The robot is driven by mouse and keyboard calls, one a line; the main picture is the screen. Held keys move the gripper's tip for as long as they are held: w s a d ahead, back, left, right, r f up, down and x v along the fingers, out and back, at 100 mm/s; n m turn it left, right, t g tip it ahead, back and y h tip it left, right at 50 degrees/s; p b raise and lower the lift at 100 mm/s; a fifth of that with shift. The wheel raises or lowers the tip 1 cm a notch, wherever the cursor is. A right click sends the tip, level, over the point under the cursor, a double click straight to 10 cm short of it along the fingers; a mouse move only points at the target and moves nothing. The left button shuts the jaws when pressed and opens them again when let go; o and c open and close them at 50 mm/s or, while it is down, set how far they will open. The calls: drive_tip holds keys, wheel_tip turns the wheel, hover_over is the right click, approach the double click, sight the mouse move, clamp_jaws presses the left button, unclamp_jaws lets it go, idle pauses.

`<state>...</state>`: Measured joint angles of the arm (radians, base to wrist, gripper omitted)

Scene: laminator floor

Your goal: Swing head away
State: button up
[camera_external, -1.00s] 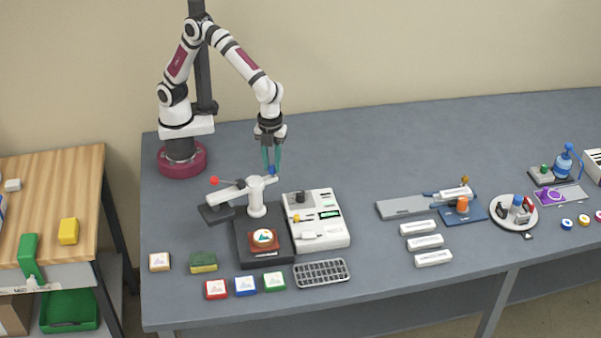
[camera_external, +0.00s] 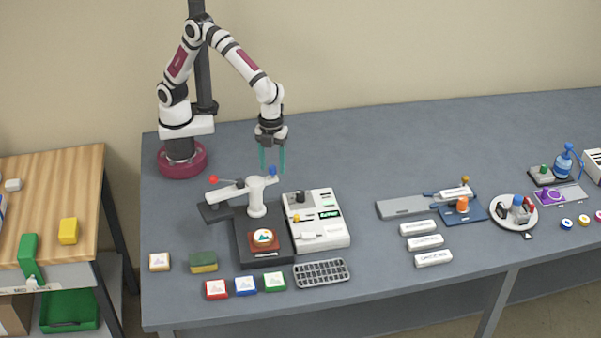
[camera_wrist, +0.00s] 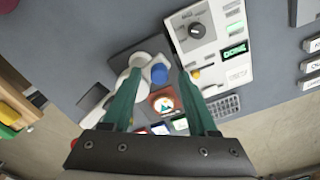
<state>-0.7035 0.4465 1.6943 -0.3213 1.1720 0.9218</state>
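The press head (camera_external: 230,192) is a white swing arm on a white post above a black base (camera_external: 243,251). It points left, with a red ball knob (camera_external: 214,180) at its far end and a blue knob (camera_external: 272,171) on the post's right side. A brown piece with a picture tile (camera_external: 264,240) sits uncovered on the base. My gripper (camera_external: 272,165) is above the blue knob, open, its green fingers apart and empty. In the wrist view the blue knob (camera_wrist: 159,74) lies between the fingers, below them.
A white control box (camera_external: 317,220) stands right of the press, its display lit green. A dark grid rack (camera_external: 321,273), several coloured tiles (camera_external: 246,285) and a green-yellow sponge (camera_external: 203,261) lie in front.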

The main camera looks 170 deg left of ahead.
wheel_tip(320, 180, up, 16)
idle(0.4)
drive_tip(key=shift+f, duration=0.1)
drive_tip(key=s+d+f, duration=0.1)
drive_tip(key=s+d, duration=0.2)
drive_tip(key=d, duration=0.3)
drive_tip(key=s+d+f+y, duration=0.1)
drive_tip(key=s+d+f, duration=0.1)
drive_tip(key=s+d, duration=0.35)
drive_tip(key=s+d+f, duration=0.1)
drive_tip(key=d, duration=0.7)
drive_tip(key=s+d+f, duration=0.3)
drive_tip(key=s+f, duration=0.3)
drive_tip(key=s, duration=0.3)
drive_tip(key=shift+d+f+n+y, duration=0.25)
drive_tip(key=shift+f+n+y, duration=0.05)
drive_tip(key=shift+f+y, duration=0.1)
drive_tip(key=shift+w, duration=0.1)
